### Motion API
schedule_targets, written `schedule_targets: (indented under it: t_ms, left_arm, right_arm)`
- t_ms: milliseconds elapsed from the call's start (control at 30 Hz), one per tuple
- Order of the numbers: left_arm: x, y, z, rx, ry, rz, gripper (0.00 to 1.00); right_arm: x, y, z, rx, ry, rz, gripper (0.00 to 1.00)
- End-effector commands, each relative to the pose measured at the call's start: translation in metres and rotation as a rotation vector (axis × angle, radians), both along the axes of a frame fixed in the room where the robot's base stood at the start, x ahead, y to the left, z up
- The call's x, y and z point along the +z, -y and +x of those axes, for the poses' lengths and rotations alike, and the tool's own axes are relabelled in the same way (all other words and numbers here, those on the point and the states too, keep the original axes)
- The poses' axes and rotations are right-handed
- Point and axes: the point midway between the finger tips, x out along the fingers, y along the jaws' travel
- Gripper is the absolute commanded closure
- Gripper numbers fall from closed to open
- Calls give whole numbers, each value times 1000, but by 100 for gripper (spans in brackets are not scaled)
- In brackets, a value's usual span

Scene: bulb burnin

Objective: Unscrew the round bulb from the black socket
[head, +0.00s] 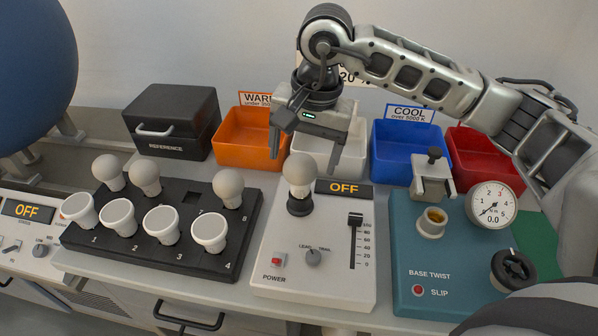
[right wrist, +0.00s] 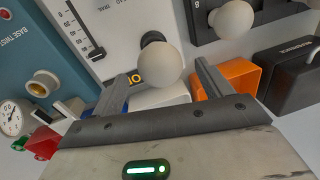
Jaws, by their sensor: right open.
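The round bulb (head: 299,172) is a frosted white globe, upright in the black socket (head: 299,207) on the white tester panel. My right gripper (head: 304,152) is open and empty, pointing down over the bulb, with one finger to each side of its upper part. In the right wrist view the bulb (right wrist: 153,63) lies between the open fingers, with a gap visible to each. The black socket (right wrist: 152,38) shows partly behind it. I cannot tell exactly how high the fingertips are. My left gripper is not in view.
A black rack (head: 160,258) with several bulbs stands to the left, and a teal base-twist device (head: 455,262) with a gauge to the right. Behind are an orange bin (head: 243,150), a white bin, a blue bin (head: 410,150), a red bin and a black reference box (head: 170,130).

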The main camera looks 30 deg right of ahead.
Motion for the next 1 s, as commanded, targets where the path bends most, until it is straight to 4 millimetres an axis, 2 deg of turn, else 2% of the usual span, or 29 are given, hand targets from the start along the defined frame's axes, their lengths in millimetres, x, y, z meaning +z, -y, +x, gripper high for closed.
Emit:
schedule_targets:
  t_ms: [100,300,500,767,933,1000]
  left_arm:
    - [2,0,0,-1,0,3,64]
    - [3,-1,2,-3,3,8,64]
    - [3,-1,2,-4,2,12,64]
    - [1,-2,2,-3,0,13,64]
    - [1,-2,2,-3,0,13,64]
    - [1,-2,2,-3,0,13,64]
  right_arm:
    - [-23,-3,1,2,-5,0,22]
    - [-49,-5,4,0,-3,1,22]
    - [-60,-7,5,1,0,1,22]
    - [-61,-7,5,1,0,1,22]
    - [-60,-6,5,1,0,1,69]
    - [-60,-7,5,1,0,1,70]
